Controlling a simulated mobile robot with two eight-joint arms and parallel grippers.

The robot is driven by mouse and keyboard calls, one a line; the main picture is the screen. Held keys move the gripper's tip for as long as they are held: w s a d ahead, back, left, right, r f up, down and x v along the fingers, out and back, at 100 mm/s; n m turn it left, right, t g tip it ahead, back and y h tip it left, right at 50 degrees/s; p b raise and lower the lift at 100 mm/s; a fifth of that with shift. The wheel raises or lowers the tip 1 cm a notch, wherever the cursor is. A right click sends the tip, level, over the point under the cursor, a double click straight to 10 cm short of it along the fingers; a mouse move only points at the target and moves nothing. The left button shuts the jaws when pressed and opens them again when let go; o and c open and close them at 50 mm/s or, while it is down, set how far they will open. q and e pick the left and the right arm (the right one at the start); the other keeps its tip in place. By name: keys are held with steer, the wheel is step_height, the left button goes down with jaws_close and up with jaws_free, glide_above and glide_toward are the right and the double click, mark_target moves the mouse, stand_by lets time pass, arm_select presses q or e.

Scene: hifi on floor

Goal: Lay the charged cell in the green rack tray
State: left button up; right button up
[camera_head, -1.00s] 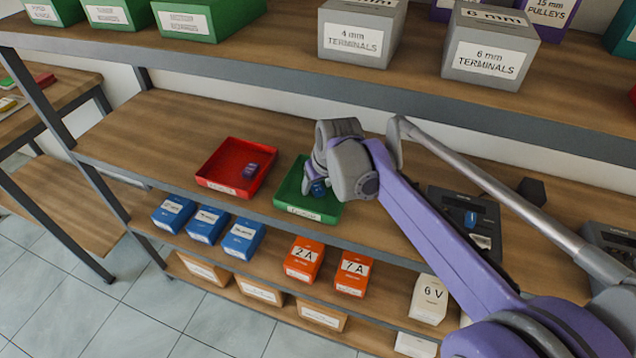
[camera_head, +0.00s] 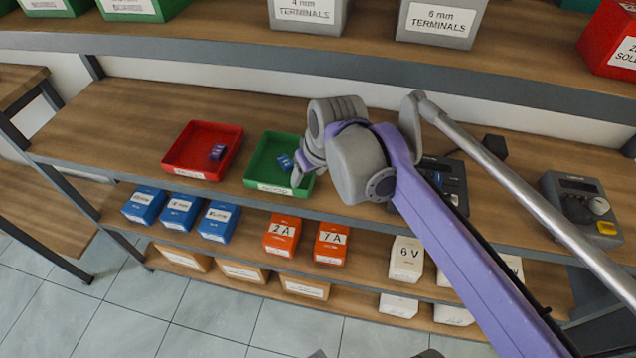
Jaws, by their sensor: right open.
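The green rack tray (camera_head: 254,172) sits on the middle shelf, right of a red tray (camera_head: 182,155). A blue cell (camera_head: 286,162) lies inside the green tray, toward its right side. My right gripper (camera_head: 299,171) is over the right part of the green tray, just right of the cell. It is open, and the cell shows clear of it. My right wrist and arm hide the tray's far right corner. A purple-blue cell (camera_head: 217,152) lies in the red tray. My left gripper is not in view.
A dark charger-like device (camera_head: 444,183) stands behind my right arm, partly hidden. The upper shelf edge (camera_head: 230,56) runs above.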

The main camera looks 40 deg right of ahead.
steer(key=s, duration=0.3)
steer(key=shift+a, duration=0.15)
steer(key=s+a+f, duration=0.4)
steer(key=f, duration=0.2)
steer(key=s+a+f+n, duration=0.1)
steer(key=s+a+f, duration=0.4)
steer(key=f, duration=0.2)
steer(key=shift+f+t, duration=0.25)
steer(key=shift+t, duration=0.05)
steer(key=shift+a, duration=0.1)
steer(key=r+p, duration=0.1)
steer(key=r, duration=0.1)
steer(key=r+p, duration=0.1)
steer(key=p, duration=0.1)
steer(key=shift+w+r, duration=0.35)
steer(key=shift+w, duration=0.05)
